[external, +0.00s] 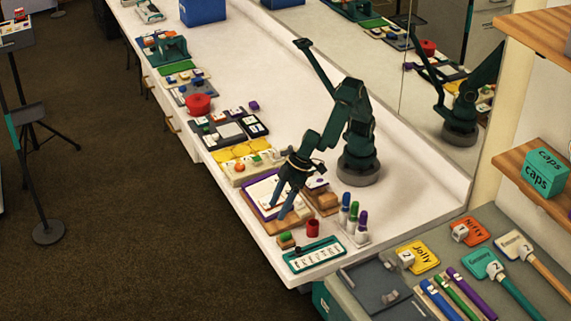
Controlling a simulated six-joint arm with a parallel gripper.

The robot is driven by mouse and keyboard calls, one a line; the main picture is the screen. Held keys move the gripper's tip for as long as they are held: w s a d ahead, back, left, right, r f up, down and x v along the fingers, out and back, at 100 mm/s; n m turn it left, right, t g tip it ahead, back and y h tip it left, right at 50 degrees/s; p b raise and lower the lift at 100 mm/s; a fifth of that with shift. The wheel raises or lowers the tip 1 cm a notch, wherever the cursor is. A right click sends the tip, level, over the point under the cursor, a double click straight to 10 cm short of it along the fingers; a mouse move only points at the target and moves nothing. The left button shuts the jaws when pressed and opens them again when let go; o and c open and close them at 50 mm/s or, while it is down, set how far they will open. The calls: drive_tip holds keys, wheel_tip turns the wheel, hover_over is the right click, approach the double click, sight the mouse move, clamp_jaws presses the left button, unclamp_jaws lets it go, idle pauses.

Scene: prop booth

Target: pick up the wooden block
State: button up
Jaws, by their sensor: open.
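My gripper (278,209) points down over the front part of the white table, its two fingers apart. The fingertips are low over a white board with a purple edge (248,205) and a brown wooden board (283,228). A small light tan block (303,212) sits just right of the fingers, apart from them as far as I can see. A larger brown wooden block (326,204) stands further right. I cannot tell which one is the wooden block meant. Nothing shows between the fingers. The fingers hide part of the white board.
A red cup (313,228), a green-topped block (286,239), a teal tray (314,254) and several upright markers (353,222) stand close by. A yellow tray (238,160) lies behind. A mirror (425,90) stands along the far edge.

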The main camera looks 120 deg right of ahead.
sight(286, 234)
drive_tip(key=shift+n+g, duration=0.6)
drive_tip(key=shift+n, duration=0.2)
drive_tip(key=a+f, duration=0.1)
drive_tip(key=f, duration=0.1)
drive_tip(key=s+a+f, duration=0.2)
drive_tip(key=f, duration=0.1)
drive_tip(key=shift+a+f, duration=0.3)
drive_tip(key=shift+x, duration=2.3)
drive_tip(key=shift+w+d+r, duration=0.1)
clamp_jaws()
drive_tip(key=shift+r, duration=0.1)
wheel_tip(286, 234, up, 4)
drive_tip(key=shift+r, duration=0.2)
drive_tip(key=s+a+r, duration=0.6)
drive_tip(key=s, duration=0.3)
drive_tip(key=shift+s+a+r, duration=0.2)
drive_tip(key=shift+s+a, duration=0.05)
drive_tip(key=shift+s, duration=0.15)
